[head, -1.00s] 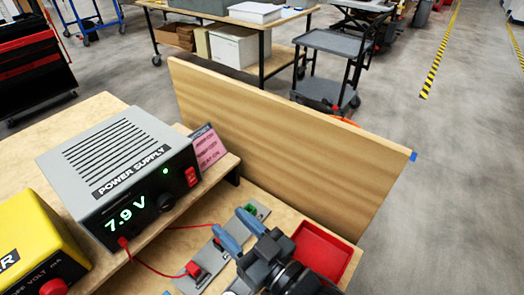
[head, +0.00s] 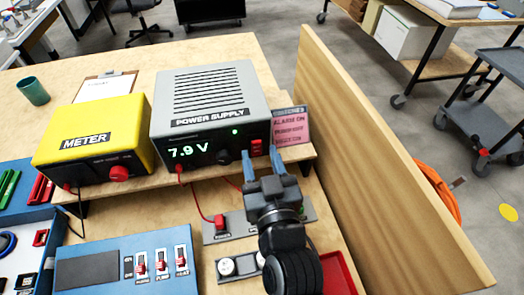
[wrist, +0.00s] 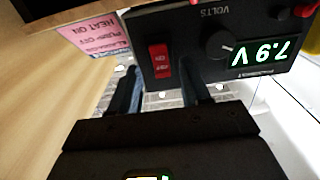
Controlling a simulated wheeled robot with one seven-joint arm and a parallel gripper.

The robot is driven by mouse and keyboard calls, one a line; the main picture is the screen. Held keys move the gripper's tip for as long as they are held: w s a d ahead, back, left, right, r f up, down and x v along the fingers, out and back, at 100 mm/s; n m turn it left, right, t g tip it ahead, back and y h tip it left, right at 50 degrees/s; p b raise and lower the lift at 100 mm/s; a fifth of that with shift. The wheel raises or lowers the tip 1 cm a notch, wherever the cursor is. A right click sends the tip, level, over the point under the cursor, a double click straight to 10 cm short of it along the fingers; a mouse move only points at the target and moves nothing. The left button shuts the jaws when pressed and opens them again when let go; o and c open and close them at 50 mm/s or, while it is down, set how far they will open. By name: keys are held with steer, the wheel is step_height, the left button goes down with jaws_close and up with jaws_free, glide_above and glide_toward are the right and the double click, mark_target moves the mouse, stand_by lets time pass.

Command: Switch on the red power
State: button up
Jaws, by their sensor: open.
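The grey power supply (head: 210,105) stands on a raised wooden shelf, with a lit green 7.9 V display and a lit green lamp. Its red rocker switch (head: 257,148) is at the right of the black front panel. The switch also shows in the wrist view (wrist: 160,61), with white marks, beside a black knob. Which way it is tipped I cannot tell. My gripper (head: 261,154) is open and empty in front of the panel. In the wrist view, the fingers (wrist: 163,88) point at the panel, one on each side of the switch's line. Contact is not visible.
A pink card (head: 291,127) stands right of the supply, near a tall wooden board (head: 375,150). A yellow meter (head: 95,135) is at left. Below are a blue panel (head: 100,272) with several red switches, a red-handled part (head: 219,221) with a wire, and a red tray (head: 340,275).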

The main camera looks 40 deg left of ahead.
steer(key=shift+w+a, duration=0.3)
steer(key=shift+a, duration=0.2)
jaws_close()
